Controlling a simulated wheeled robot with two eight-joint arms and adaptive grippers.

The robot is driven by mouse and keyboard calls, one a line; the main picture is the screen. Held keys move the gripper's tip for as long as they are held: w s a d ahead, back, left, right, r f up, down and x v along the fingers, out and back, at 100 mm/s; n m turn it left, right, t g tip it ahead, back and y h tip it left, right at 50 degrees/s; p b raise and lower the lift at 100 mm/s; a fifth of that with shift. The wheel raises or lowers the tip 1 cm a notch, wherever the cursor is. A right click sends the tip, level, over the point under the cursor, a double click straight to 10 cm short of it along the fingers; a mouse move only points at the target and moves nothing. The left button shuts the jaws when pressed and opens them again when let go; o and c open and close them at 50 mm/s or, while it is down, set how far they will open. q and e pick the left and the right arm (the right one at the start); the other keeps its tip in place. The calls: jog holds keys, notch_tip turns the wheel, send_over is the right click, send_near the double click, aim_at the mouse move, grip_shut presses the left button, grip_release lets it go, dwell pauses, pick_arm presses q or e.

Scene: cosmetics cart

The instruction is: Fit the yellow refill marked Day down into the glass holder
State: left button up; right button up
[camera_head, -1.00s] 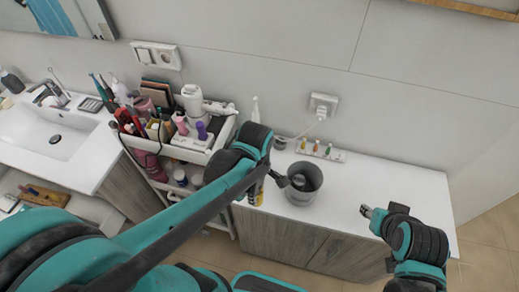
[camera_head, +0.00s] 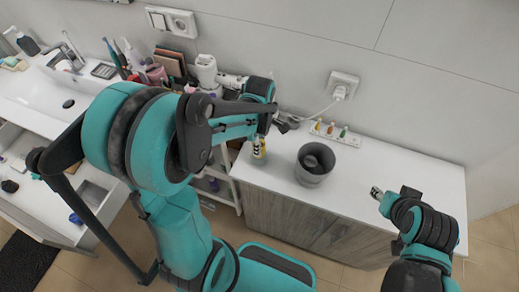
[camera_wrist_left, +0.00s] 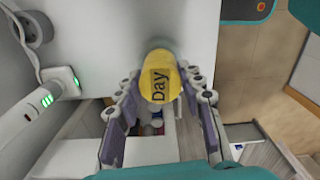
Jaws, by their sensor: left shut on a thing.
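The yellow refill (camera_wrist_left: 160,78) marked Day is between my left gripper's fingertips (camera_wrist_left: 160,88) in the left wrist view, its label facing the camera. In the head view the refill (camera_head: 259,158) shows just below my left gripper (camera_head: 262,136), near the left end of the white counter. I cannot tell whether it touches anything below. I cannot clearly make out the glass holder; a faint grey rounded shape lies behind the refill in the wrist view. My right gripper (camera_head: 377,192) is over the counter's right part, and its jaw opening is too small to judge.
A dark grey bin (camera_head: 314,176) stands on the white counter (camera_head: 290,195), right of the refill. A wall plug (camera_head: 341,88) trails a cord. The crowded cart and sink are left.

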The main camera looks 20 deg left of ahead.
pick_arm(q)
notch_tip(320, 180, down, 3)
jog(key=shift+f+b, duration=0.2)
jog(key=shift+b, duration=0.25)
jog(key=shift+s+f+b, duration=0.1)
jog(key=shift+f+b, duration=0.2)
jog(key=shift+b, duration=0.05)
jog(key=shift+s+d+f, duration=0.1)
jog(key=shift+s+f, duration=0.1)
jog(key=shift+c, duration=0.4)
jog(key=o, duration=1.2)
jog(key=shift+c, duration=0.2)
jog(key=shift+o, duration=0.4)
jog(key=shift+w+f, duration=0.15)
jog(key=shift+w, duration=0.15)
jog(key=shift+s, duration=0.15)
